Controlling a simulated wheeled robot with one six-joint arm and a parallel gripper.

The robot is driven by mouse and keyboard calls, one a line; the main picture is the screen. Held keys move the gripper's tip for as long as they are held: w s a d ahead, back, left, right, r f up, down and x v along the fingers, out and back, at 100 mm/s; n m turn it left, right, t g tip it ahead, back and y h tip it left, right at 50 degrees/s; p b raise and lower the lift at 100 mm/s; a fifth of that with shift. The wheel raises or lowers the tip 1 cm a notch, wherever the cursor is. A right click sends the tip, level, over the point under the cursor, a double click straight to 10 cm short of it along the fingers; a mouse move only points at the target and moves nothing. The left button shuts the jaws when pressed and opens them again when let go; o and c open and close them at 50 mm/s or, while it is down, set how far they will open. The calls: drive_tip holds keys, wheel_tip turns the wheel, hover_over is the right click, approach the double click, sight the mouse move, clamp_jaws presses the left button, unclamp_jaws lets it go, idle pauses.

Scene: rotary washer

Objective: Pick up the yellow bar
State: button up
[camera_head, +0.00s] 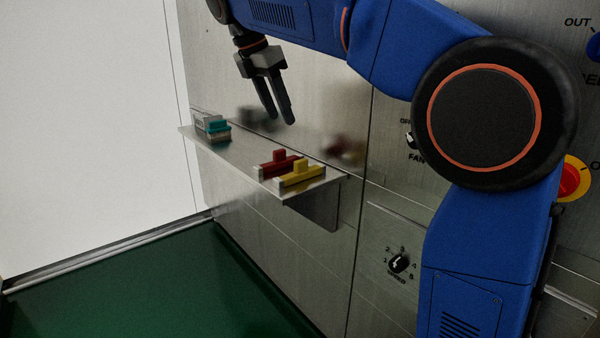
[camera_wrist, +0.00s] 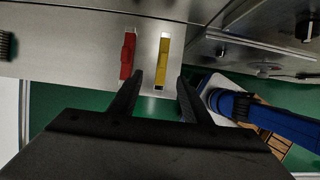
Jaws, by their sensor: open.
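The yellow bar (camera_head: 299,177) lies on a metal shelf (camera_head: 240,158), near the shelf's right front end, with a raised grip on top. In the wrist view the yellow bar (camera_wrist: 162,62) shows ahead of the fingers, roughly in line with the gap between them. My gripper (camera_head: 279,117) is open and empty, above and behind the shelf's bars in the head view, pointing down. In the wrist view its two dark fingers (camera_wrist: 159,82) are spread apart, with nothing between them.
A red bar (camera_head: 278,165) lies close beside the yellow one, and also shows in the wrist view (camera_wrist: 127,55). A teal and grey piece (camera_head: 213,127) sits at the shelf's far left. A metal panel with knobs (camera_head: 399,263) rises behind the shelf. The green floor (camera_head: 170,290) is clear.

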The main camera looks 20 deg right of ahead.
sight(299, 160)
drive_tip(key=x, duration=1.1)
drive_tip(key=shift+s+d+f, duration=0.1)
drive_tip(key=shift+f, duration=0.15)
drive_tip(key=shift+s+x, duration=0.2)
drive_tip(key=shift+x, duration=1.15)
drive_tip(key=shift+s+x, duration=0.2)
drive_tip(key=shift+x, duration=1.2)
clamp_jaws()
